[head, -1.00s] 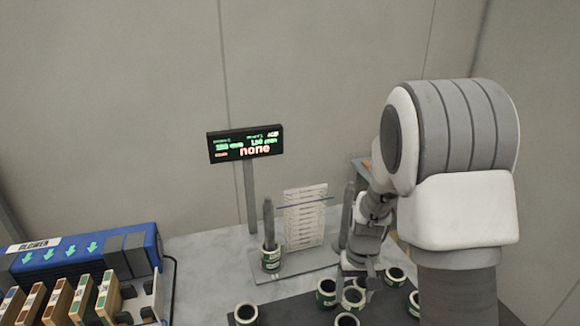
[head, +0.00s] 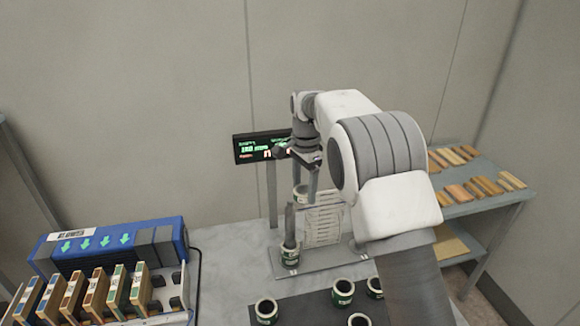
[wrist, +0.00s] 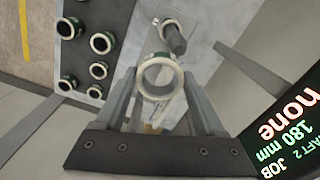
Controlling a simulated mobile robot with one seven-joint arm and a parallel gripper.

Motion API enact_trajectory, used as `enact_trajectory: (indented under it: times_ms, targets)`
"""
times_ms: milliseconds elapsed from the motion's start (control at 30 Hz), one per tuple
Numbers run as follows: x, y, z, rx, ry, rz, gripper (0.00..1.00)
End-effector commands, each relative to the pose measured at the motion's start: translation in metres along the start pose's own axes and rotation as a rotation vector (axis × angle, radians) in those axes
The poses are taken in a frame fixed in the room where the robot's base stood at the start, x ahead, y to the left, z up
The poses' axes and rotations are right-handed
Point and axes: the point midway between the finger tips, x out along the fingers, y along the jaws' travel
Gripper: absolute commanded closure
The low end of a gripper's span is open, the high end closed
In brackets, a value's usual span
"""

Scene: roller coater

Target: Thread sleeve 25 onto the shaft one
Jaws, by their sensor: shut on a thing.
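My gripper (head: 304,182) is raised and shut on a sleeve (head: 300,195), a short ring with a pale rim. In the wrist view the held sleeve (wrist: 142,74) sits between both fingers, its open end facing the camera. I cannot read its number. A grey upright shaft (head: 290,220) stands just below the held sleeve in the head view, apart from it. A green and white sleeve (head: 290,258) is around this shaft's foot. The wrist view shows a shaft (wrist: 174,40) with a sleeve at its base, beyond the held one. The other shaft is mostly hidden by my arm.
Several loose sleeves stand on the dark mat (head: 305,308) in front. A pale rack card (head: 322,222) stands beside the shaft. A display (head: 250,148) is behind my gripper. A blue device (head: 110,243) and cartridges are at left; a shelf (head: 480,190) is at right.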

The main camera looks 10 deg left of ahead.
Motion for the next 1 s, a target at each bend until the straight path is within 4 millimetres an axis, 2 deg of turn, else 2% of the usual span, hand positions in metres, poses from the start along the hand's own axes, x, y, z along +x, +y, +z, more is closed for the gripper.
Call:
enact_trajectory:
  times_ms: [33, 100, 267, 467, 700, 1000]
  targets:
    - [-0.011, -0.009, 0.008, 0.027, 0.002, -0.001, 0.83]
    - [-0.021, -0.017, 0.016, 0.067, 0.003, -0.001, 0.83]
    - [-0.029, -0.025, 0.027, 0.115, 0.004, 0.001, 0.83]
    - [-0.02, -0.026, 0.028, 0.123, 0.003, 0.002, 0.83]
    - [0.004, -0.026, 0.027, 0.122, 0.004, 0.0, 0.83]
    - [0.004, -0.026, 0.027, 0.121, 0.004, 0.0, 0.83]
